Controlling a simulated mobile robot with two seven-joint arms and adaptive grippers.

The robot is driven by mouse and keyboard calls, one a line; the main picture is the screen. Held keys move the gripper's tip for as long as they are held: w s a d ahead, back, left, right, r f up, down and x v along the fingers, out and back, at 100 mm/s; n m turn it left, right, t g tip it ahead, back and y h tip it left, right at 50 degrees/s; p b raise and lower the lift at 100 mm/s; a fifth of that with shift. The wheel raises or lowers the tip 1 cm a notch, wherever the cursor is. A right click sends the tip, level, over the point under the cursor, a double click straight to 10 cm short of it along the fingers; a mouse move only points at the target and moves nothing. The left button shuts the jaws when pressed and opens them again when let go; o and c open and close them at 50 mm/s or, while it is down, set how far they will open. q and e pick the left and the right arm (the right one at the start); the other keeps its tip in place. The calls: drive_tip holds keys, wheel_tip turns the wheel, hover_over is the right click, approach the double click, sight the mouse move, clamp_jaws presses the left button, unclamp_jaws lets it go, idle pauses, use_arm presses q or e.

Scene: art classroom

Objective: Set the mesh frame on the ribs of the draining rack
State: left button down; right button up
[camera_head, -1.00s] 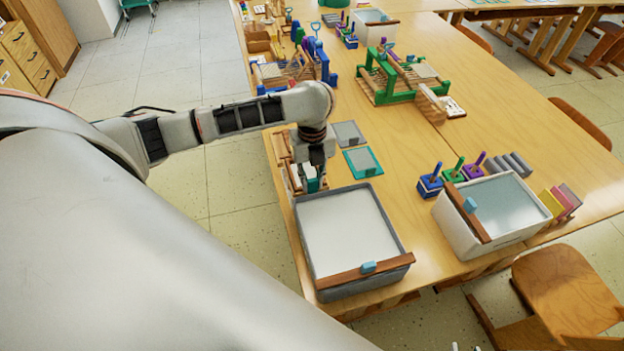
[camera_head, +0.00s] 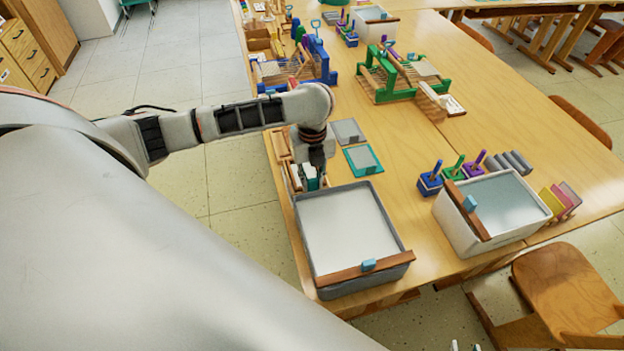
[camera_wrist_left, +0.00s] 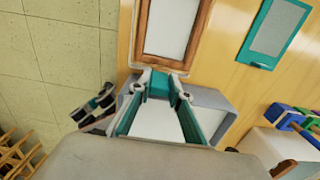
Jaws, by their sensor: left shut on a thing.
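My left gripper (camera_head: 312,178) hangs at the far left corner of the grey tub (camera_head: 405,262), low over the table's left edge. In the left wrist view its fingers (camera_wrist_left: 160,88) are closed on a teal piece, which looks like the tab of a mesh frame; the rest of it is hard to make out. A brown-rimmed grey panel (camera_wrist_left: 170,28) shows just beyond the fingertips; I cannot tell whether it is joined to the held piece. A green rack (camera_head: 375,88) with thin bars stands farther back. Two pale tips of my right gripper (camera_head: 465,346) show apart at the bottom edge.
A teal-rimmed mesh panel (camera_head: 362,160) and a grey one (camera_head: 347,132) lie flat beyond the tub. A blue rack (camera_head: 328,68) stands at the back left. A white tub (camera_head: 455,222) stands to the right. The table between them is mostly clear.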

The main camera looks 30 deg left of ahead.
use_arm(q)
drive_tip(key=c, duration=1.8)
unclamp_jaws()
wheel_tip(320, 180, up, 12)
drive_tip(key=shift+r, duration=0.1)
